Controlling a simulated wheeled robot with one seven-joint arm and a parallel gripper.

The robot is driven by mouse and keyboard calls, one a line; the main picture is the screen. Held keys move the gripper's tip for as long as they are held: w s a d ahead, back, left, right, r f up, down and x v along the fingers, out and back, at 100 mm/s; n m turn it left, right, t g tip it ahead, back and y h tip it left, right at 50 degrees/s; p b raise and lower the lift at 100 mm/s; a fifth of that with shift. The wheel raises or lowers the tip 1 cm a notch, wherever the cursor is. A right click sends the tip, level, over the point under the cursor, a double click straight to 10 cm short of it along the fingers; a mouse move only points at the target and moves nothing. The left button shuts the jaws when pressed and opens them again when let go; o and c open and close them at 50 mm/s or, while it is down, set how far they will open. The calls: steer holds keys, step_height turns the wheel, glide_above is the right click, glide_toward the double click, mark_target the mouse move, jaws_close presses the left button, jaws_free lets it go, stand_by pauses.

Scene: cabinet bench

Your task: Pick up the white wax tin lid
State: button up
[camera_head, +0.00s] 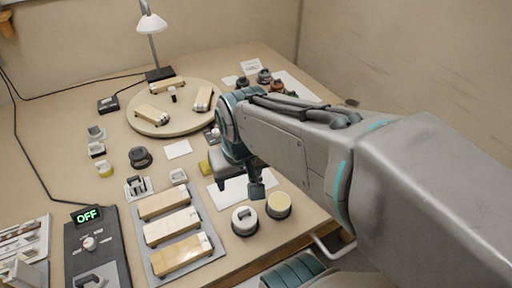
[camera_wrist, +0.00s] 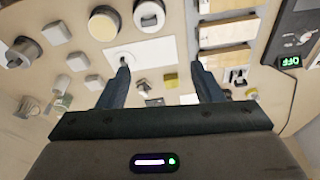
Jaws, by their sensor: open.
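A round white lid-like piece with a raised grip, likely the white wax tin lid (camera_head: 244,221), sits near the bench's front edge. It also shows at the top of the wrist view (camera_wrist: 149,14). An open round tin with cream wax (camera_head: 279,205) stands just right of it, and appears to its left in the wrist view (camera_wrist: 104,23). My gripper (camera_wrist: 160,68) is open and empty, above the bench and behind the lid in the head view. One finger shows there; the arm hides the other. A white sheet (camera_wrist: 150,51) lies below the fingers.
A grey tray (camera_head: 203,262) with several wooden blocks lies left of the lid. A yellow block (camera_head: 205,167) is beside my gripper.

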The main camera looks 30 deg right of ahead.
steer(key=w+d+f+m+g+b, duration=0.1)
steer(key=w+d+f+m+b, duration=0.55)
steer(key=w+m, duration=0.2)
steer(key=w+d+f+m+g+b, duration=0.2)
steer(key=w+d+f+m+b, duration=0.45)
steer(key=w+m, duration=0.2)
steer(key=f, duration=0.2)
steer(key=f+b, duration=0.1)
steer(key=f, duration=0.1)
steer(key=f+b, duration=0.1)
steer(key=f, duration=0.2)
steer(key=shift+w+d, duration=0.15)
steer(key=shift+d, duration=0.15)
steer(key=f, duration=0.2)
steer(key=f+b, duration=0.1)
steer(key=f, duration=0.2)
steer(key=shift+w+d+f+b, duration=0.1)
steer(key=shift+w+d+b, duration=0.1)
steer(key=shift+b, duration=0.1)
steer(key=c, duration=1.1)
